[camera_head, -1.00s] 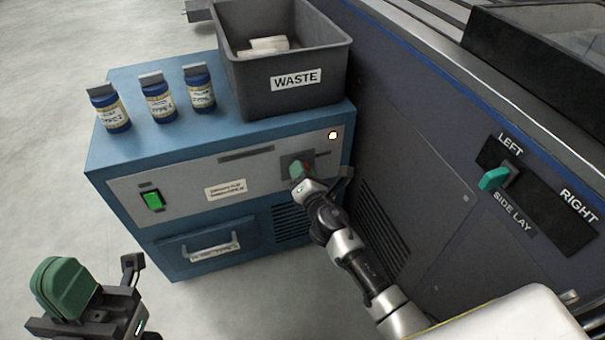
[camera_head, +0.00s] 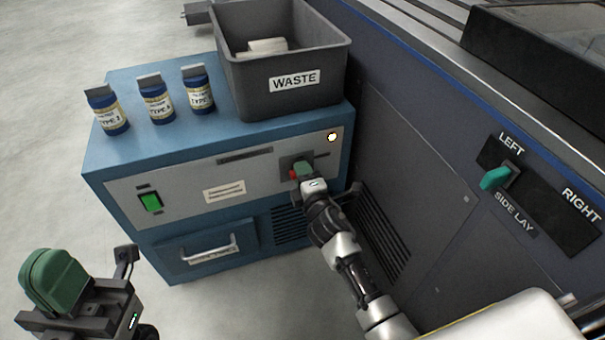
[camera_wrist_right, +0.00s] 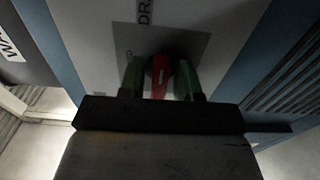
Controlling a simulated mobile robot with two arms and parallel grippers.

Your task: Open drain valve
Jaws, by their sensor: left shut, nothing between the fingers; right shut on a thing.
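The drain valve's red handle (camera_wrist_right: 160,78) shows in the right wrist view, in front of a grey plate (camera_wrist_right: 188,42) with a partly hidden label. My right gripper (camera_wrist_right: 160,82) has its green fingers on both sides of the handle and is shut on it. In the head view the red of the handle (camera_head: 293,174) shows just beside my right gripper (camera_head: 302,171), on the front of the blue cabinet (camera_head: 122,160). The gripper hides most of the valve there. My left gripper (camera_head: 54,282) is shut and empty at the lower left, away from the cabinet.
A grey WASTE bin (camera_head: 290,102) and several blue bottles, one at the left (camera_head: 107,112), stand on the cabinet. A green switch (camera_head: 151,202) and a drawer handle (camera_head: 210,249) are on its front. The dark machine with a SIDE LAY lever (camera_head: 495,178) stands close on the right.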

